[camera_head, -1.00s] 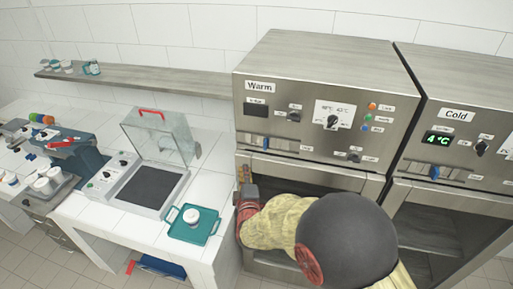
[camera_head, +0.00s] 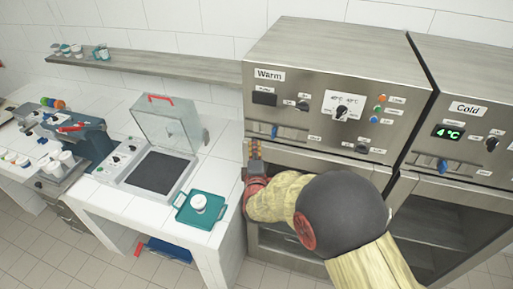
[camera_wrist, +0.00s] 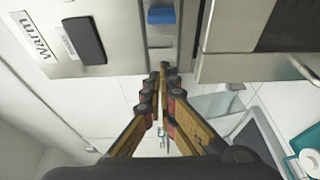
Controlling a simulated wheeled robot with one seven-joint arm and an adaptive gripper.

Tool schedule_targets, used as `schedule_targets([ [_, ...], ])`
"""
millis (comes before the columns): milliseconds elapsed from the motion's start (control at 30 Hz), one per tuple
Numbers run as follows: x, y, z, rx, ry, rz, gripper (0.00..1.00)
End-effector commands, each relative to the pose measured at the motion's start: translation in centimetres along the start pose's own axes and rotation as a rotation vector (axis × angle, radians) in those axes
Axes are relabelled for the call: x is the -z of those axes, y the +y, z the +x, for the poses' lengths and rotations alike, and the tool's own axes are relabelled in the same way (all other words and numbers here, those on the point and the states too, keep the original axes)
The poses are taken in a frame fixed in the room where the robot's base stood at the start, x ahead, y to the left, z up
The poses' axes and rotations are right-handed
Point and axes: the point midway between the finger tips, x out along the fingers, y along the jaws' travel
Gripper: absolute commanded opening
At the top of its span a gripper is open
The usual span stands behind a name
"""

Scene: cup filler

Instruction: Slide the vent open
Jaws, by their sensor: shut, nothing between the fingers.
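The warm cabinet (camera_head: 330,130) has a horizontal vent strip (camera_head: 292,133) low on its front panel, with a blue slider knob (camera_head: 275,131) left of the strip's middle. In the wrist view the blue knob (camera_wrist: 161,15) is at the top, above the fingertips. My gripper (camera_head: 254,145) is shut and empty, just below the left end of the strip and left of the knob. The wrist view shows the closed fingertips (camera_wrist: 163,68) at the strip's near end, apart from the knob. Whether they touch the strip is unclear.
The cold cabinet (camera_head: 470,125) at right has a similar strip with a blue knob (camera_head: 444,167). The warm cabinet's door handle (camera_head: 330,162) lies below its panel. A teal tray (camera_head: 182,217) with a white cup (camera_head: 198,202) stands on the counter at left.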

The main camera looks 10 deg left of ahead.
Motion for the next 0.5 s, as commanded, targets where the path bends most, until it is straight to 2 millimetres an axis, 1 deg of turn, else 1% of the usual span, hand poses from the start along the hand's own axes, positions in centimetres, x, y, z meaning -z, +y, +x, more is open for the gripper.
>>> schedule_targets([
  [33, -0.1, 0.2, 1.1, 0.0, -0.002, 0.0, 0.0],
  [100, -0.1, 0.2, 2.4, -0.001, -0.003, 0.0, 0.0],
  [333, -0.1, 0.1, 6.3, 0.001, -0.002, 0.0, 0.0],
  [400, -1.5, 0.2, 5.5, 0.002, -0.003, -0.002, 0.0],
  [500, -2.7, 0.2, 5.1, 0.001, -0.003, 0.0, 0.0],
])
